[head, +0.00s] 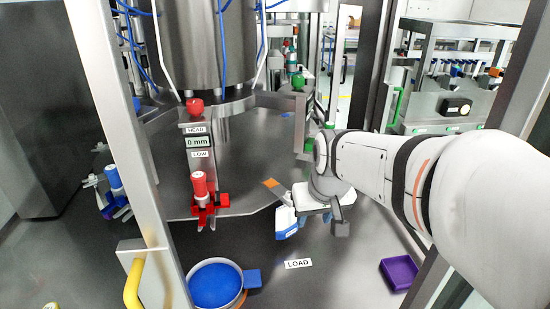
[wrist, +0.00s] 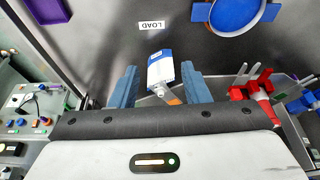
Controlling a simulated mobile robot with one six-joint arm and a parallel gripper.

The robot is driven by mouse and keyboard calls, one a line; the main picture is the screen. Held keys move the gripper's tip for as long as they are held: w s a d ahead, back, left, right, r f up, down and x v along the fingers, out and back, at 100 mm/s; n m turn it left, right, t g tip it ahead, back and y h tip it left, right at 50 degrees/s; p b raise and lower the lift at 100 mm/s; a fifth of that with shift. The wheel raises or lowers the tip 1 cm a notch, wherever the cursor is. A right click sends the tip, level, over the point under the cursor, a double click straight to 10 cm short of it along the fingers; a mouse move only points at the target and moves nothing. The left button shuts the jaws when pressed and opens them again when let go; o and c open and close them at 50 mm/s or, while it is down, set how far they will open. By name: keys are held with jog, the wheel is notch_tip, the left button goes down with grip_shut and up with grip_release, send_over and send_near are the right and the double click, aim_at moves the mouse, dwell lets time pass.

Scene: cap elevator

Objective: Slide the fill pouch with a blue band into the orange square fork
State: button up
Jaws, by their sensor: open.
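The fill pouch, white with a blue band, shows between my fingers in the wrist view (wrist: 160,70). In the head view a white and blue piece (head: 286,222), apparently the pouch, is beside my gripper. My gripper (wrist: 159,78) is open, with a finger on each side of the pouch and gaps between. Whether the fingers touch it is unclear. In the wrist view an orange patch (wrist: 173,99) shows just below the pouch. The fork's prongs cannot be made out.
A red fork (head: 207,214) holding a red-and-white bottle stands left, below a 0 mm display (head: 198,142). A blue bottle (head: 114,178) is further left. A blue round dish (head: 215,285), a LOAD label (head: 298,264) and a purple tray (head: 399,273) are in front. Free deck lies around the label.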

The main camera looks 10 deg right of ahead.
jog(key=w+f, duration=0.2)
jog(key=w, duration=1.1)
send_near(289, 193)
jog(key=shift+n+t, duration=0.4)
jog(key=shift+n, duration=0.1)
jog(key=shift+s+p+x, duration=0.2)
jog(key=shift+p+x, duration=0.5)
jog(key=shift+x, duration=1.3)
jog(key=shift+s+p+x, duration=0.15)
jog(key=shift+p+x, duration=0.55)
jog(key=shift+x, duration=1.35)
jog(key=shift+f, duration=0.15)
grip_shut()
grip_release()
